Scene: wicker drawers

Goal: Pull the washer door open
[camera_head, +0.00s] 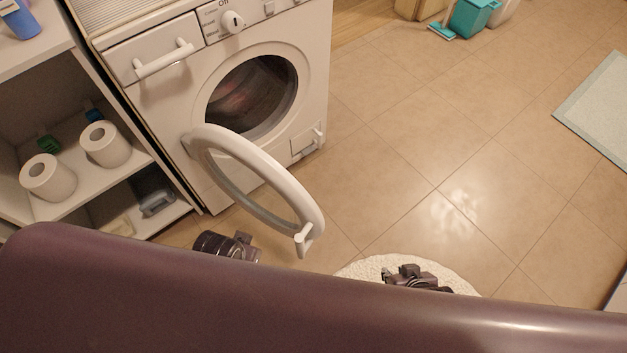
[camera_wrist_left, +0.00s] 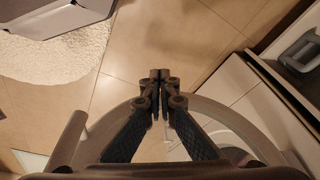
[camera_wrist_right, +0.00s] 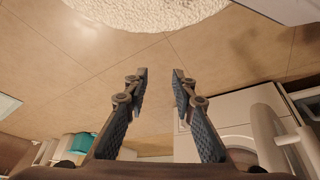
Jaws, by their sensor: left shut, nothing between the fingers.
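The white washer (camera_head: 255,50) stands at the upper left of the head view. Its round door (camera_head: 262,168) is swung wide open toward me, with the drum opening (camera_head: 255,95) uncovered. The door handle (camera_head: 303,236) is at the door's free edge. My left gripper (camera_head: 246,246) is near the door's lower rim, partly hidden by my body. In the left wrist view its fingers (camera_wrist_left: 160,78) are shut and empty, with the door ring behind them. My right gripper (camera_head: 400,272) is over the round rug, right of the door. In the right wrist view its fingers (camera_wrist_right: 159,72) are apart and empty.
A shelf (camera_head: 100,185) with toilet rolls (camera_head: 48,177) stands left of the washer. A white round rug (camera_head: 365,268) lies on the floor in front. Tiled floor to the right is clear, with a mat (camera_head: 600,110) and a teal bin (camera_head: 470,18) farther off.

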